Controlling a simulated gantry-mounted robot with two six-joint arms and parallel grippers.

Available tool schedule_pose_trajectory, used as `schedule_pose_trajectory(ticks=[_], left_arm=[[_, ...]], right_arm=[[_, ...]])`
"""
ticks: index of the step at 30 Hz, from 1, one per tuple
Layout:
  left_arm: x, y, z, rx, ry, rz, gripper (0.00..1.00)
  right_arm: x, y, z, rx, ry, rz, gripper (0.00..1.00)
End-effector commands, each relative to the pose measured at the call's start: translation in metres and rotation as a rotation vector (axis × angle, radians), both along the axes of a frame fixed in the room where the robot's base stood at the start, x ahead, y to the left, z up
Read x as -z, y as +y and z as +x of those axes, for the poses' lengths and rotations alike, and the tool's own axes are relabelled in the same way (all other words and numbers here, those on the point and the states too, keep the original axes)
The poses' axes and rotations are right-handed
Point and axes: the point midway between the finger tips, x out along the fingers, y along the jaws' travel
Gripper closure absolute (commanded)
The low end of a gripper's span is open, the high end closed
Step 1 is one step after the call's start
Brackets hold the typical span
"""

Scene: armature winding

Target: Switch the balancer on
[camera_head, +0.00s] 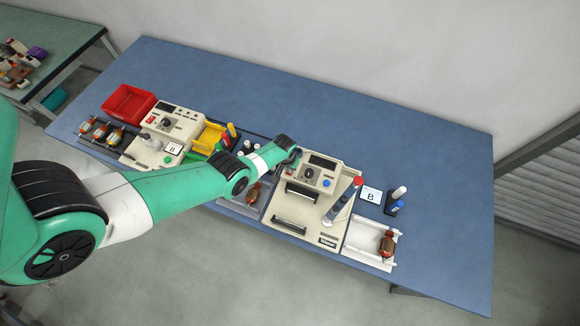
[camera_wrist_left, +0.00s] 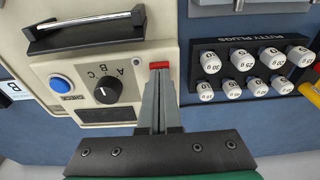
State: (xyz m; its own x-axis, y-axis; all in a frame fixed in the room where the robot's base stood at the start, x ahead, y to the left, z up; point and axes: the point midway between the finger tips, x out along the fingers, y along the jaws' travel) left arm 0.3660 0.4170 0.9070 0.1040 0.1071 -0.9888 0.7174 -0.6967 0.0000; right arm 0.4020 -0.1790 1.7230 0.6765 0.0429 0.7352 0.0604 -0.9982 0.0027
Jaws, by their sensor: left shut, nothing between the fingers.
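The balancer (camera_head: 300,205) is a beige machine on the blue bench, right of centre in the head view. Its front panel shows in the left wrist view with a blue CHECK button (camera_wrist_left: 60,83), a black knob (camera_wrist_left: 108,90) marked A, B, C, and a black handle (camera_wrist_left: 85,32). A small red switch (camera_wrist_left: 159,65) sits at the panel's edge. My left gripper (camera_wrist_left: 158,78) is shut and empty, its tips right at the red switch; I cannot tell whether they touch it. In the head view my left gripper (camera_head: 297,157) is at the balancer's upper left corner. My right gripper is out of view.
A rack of white putty plugs (camera_wrist_left: 245,70) stands close beside the fingers. A card marked B (camera_head: 371,195) and a white tray (camera_head: 358,246) with an armature (camera_head: 387,243) lie to the right.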

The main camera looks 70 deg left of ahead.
Motion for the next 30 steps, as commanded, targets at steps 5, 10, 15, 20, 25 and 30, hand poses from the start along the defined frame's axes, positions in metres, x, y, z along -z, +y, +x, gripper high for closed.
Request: schedule_pose_trajectory(ticks=[5, 10, 15, 20, 25, 30], left_arm=[[0.003, 0.0, 0.0, 0.0, 0.0, 0.0, 1.0], [-0.005, 0.0, 0.0, 0.0, -0.001, 0.001, 1.0], [-0.022, 0.0, 0.0, 0.0, 0.0, 0.0, 1.0], [-0.037, 0.0, 0.0, 0.0, 0.0, 0.0, 1.0], [-0.053, 0.0, 0.0, 0.0, 0.0, 0.0, 1.0], [-0.068, 0.0, 0.0, 0.0, 0.0, 0.0, 1.0]], right_arm=[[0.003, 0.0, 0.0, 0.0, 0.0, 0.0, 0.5], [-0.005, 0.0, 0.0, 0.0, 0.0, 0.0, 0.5], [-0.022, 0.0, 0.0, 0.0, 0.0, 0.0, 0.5], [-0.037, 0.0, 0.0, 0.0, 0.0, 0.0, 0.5], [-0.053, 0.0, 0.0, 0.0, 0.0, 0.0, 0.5], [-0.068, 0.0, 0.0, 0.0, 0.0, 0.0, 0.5]])
